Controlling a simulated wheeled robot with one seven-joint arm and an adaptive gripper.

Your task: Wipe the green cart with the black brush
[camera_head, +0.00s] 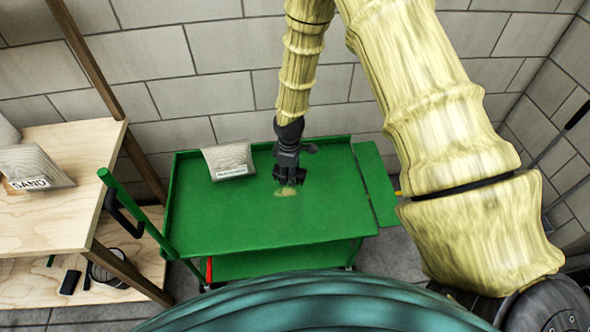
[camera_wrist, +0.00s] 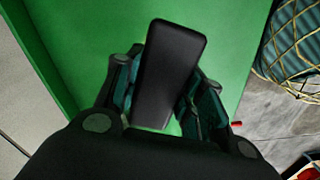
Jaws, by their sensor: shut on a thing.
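The green cart (camera_head: 240,226) stands against the block wall, with its flat top facing up. My gripper (camera_head: 287,186) is over the middle of the cart top, pointing down. In the wrist view my gripper (camera_wrist: 160,108) is shut on the black brush (camera_wrist: 172,62), a dark block held between the two fingers. The brush is over the green top; whether it touches the surface cannot be told. In the head view the brush is mostly hidden by my gripper.
A labelled bag (camera_head: 229,162) lies on the cart's back left area. A wooden shelf (camera_head: 75,222) with a sand bag (camera_head: 32,167) stands at left. The cart's black handle (camera_head: 122,208) is at its left end. The front of the top is bare.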

